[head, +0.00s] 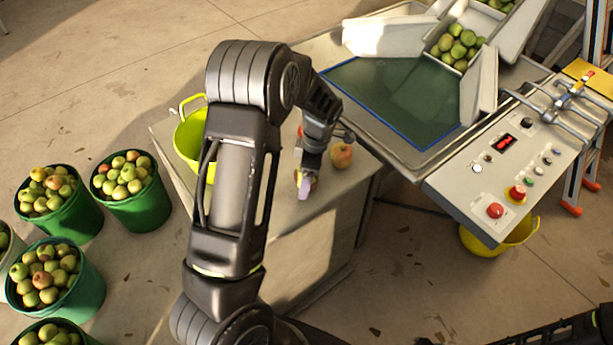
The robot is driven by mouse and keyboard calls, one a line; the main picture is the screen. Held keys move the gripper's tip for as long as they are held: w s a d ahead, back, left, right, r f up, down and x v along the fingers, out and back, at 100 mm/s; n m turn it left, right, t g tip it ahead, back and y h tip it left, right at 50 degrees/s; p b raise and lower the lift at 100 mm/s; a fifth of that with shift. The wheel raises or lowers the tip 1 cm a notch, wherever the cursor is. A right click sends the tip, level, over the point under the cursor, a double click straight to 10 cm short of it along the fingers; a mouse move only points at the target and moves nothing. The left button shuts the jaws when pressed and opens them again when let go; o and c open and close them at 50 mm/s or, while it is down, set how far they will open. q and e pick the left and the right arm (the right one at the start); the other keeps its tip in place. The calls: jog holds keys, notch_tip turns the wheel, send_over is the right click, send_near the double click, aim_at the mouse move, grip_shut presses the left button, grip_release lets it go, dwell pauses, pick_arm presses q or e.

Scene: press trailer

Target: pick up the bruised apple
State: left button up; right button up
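A red-and-yellow apple (341,155) sits on the grey table top (262,215), just right of my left gripper. I cannot make out a bruise on it at this size. My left gripper (305,184) points down at the table top, left of and a little nearer than this apple. A small reddish-yellow patch shows at its fingers, but I cannot tell what it is or whether the fingers are open. Another small red patch shows behind the gripper's wrist, mostly hidden. Only part of my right arm shows at the bottom right; its gripper is out of view.
A yellow-green bucket (188,145) stands on the left of the table, partly behind my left arm. A green-bottomed metal tray (395,95) and a control panel (510,165) lie to the right. Several green buckets of apples (140,205) stand on the floor at left.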

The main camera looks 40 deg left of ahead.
pick_arm(q)
jog(key=shift+c, duration=0.5)
jog(key=c, duration=1.5)
